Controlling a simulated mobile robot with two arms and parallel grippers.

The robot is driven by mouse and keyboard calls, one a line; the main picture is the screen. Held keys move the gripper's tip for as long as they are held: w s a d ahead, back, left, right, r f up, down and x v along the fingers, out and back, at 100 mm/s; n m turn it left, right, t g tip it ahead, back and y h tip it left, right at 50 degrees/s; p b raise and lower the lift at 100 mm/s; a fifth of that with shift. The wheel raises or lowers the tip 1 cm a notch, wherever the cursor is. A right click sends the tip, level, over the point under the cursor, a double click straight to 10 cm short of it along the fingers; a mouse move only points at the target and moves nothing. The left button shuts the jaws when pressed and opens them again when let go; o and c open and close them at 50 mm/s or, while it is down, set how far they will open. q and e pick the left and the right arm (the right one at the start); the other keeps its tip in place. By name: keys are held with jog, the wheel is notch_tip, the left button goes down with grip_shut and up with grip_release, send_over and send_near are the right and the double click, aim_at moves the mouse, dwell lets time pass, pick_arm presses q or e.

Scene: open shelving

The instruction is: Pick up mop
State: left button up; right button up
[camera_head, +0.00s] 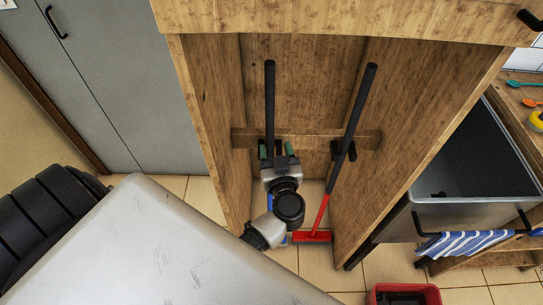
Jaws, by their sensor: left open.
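Two long-handled tools hang upright in the wooden bay. The left one, likely the mop (269,95), has a black upper handle; bits of blue show lower down beside my wrist. My left gripper (277,150) is in front of it, open, with its green-tipped fingers on either side of the handle's line. I cannot tell whether they touch it. The gripper and wrist hide the lower handle and most of the head. The right tool (351,125) has a black upper handle, a red lower shaft and a red head (311,237) near the floor. My right gripper is not in view.
A wooden crossbar (312,138) with black holders runs behind the handles. Side panels (212,120) close in the bay left and right. A red bin (403,294) stands at front right.

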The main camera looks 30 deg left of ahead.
aim_at(271, 128)
pick_arm(q)
jog(key=x, duration=0.4)
jog(key=shift+w+r, duration=0.25)
jog(key=shift+w+a, duration=0.4)
jog(key=shift+a, duration=0.2)
jog(key=p+x, duration=0.1)
jog(key=x, duration=0.3)
jog(key=shift+w+a, duration=0.25)
jog(key=shift+a, duration=0.1)
jog(key=shift+r, duration=0.15)
jog(key=c, duration=1)
jog(key=shift+d, duration=0.1)
